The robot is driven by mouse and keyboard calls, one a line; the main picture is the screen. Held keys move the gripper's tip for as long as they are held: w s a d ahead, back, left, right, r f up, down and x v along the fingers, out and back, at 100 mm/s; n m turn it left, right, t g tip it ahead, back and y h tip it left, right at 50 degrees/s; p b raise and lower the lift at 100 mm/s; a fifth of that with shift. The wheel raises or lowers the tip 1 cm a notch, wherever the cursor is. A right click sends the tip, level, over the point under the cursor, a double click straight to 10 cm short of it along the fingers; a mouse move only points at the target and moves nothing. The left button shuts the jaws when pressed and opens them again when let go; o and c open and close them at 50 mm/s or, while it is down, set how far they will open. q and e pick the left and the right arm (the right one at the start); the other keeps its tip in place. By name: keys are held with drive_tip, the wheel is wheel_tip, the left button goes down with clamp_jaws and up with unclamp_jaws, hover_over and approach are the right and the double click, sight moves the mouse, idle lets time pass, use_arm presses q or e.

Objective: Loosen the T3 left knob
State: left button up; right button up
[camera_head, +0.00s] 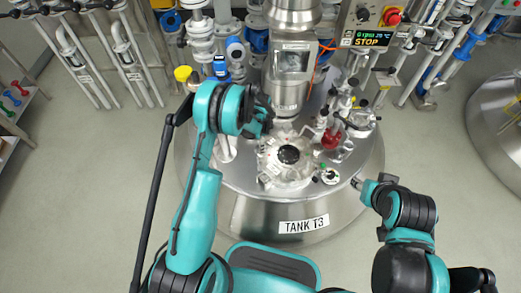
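The steel tank T3 (240,215) stands in front of me, with a "TANK T3" label (304,225) on its front side. A round metal hatch (270,160) with a dark centre sits on its lid, with small clamp fittings around the rim. I cannot tell which fitting is the left knob; they are too small to make out. My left gripper (263,116) is above the lid, behind and left of the hatch, mostly hidden by my own wrist. My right gripper (358,184) is at the tank's right front edge, apart from the hatch; its fingers are too small to read.
A steel column with a window (293,62) rises behind the hatch. Glass and metal fittings with a red part (331,138) stand right of it. A control box (366,38) reads "STOP". Pipes and valves line the back; another tank (500,125) is at right.

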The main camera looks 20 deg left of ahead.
use_arm(q)
drive_tip(key=m, duration=0.8)
drive_tip(key=shift+m, duration=0.3)
drive_tip(key=m, duration=0.9)
drive_tip(key=shift+m, duration=0.9)
wheel_tip(320, 180, down, 6)
drive_tip(key=shift+f, duration=0.1)
